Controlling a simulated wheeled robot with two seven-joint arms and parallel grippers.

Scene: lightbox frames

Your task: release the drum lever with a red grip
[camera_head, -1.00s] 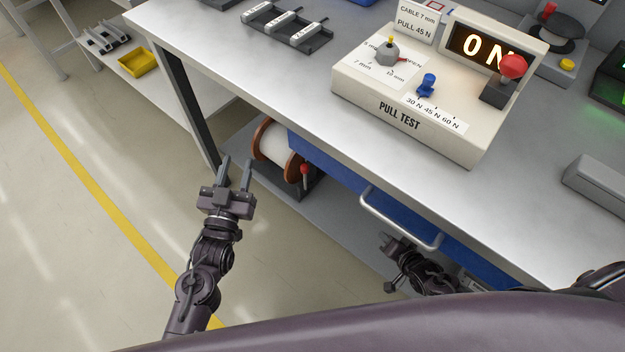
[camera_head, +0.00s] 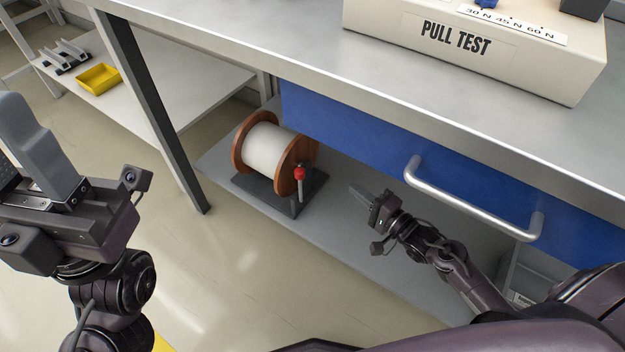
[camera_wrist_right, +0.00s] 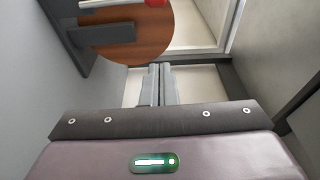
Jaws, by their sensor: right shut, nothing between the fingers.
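The drum lever's red grip (camera_head: 300,173) sits at the top of a short grey lever, upright at the near side of the cable drum (camera_head: 272,150). The drum has brown flanges and white windings and stands on a dark stand on the shelf under the bench. In the right wrist view the red grip (camera_wrist_right: 155,2) shows at the top edge, beside the brown flange (camera_wrist_right: 135,45). My right gripper (camera_head: 356,193) is shut and empty, to the right of the lever and apart from it. My left gripper (camera_head: 22,150) is open, large at the left edge, partly cut off.
The grey shelf (camera_head: 335,255) has free room in front of the drum. A blue drawer (camera_head: 350,135) with a metal handle (camera_head: 470,205) hangs above my right arm. A bench leg (camera_head: 150,110) stands left of the drum. The pull tester (camera_head: 480,50) is on the bench top.

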